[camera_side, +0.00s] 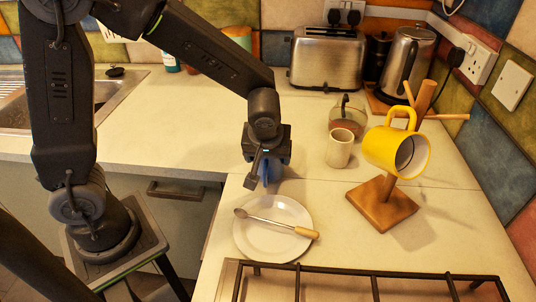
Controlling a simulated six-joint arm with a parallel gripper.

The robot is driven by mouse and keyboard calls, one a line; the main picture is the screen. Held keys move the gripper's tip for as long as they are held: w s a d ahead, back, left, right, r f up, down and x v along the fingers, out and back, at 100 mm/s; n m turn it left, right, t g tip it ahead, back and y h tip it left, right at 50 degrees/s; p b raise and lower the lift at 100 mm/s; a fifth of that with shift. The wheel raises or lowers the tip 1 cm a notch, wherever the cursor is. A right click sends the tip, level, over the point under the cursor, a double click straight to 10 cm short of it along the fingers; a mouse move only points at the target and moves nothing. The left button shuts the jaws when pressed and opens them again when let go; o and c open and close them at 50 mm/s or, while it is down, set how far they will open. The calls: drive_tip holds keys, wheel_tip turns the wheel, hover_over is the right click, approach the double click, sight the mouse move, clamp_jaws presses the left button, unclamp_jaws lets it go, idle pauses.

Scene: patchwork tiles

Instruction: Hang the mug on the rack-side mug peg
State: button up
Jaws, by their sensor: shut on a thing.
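A yellow mug (393,151) is at the wooden mug rack (382,205), in front of its post, tilted with its mouth to the right and its handle upward. I cannot tell exactly how its handle meets a peg. One bare peg (449,117) sticks out to the right. My gripper (264,172) is left of the rack, above the counter behind the white plate, and clear of the yellow mug. It is shut on a blue thing (271,171), mostly hidden by the fingers, so its shape cannot be told.
A white plate (255,239) with a wooden-handled utensil (279,223) lies in front of my gripper. A beige cup (340,148) and a glass pot (348,116) stand between gripper and rack. A toaster (326,60) and kettle (407,63) stand behind. A hob grate (375,284) is in front.

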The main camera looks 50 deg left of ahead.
drive_tip(key=shift+f, duration=0.2)
drive_tip(key=shift+f, duration=0.1)
drive_tip(key=o, duration=1.1)
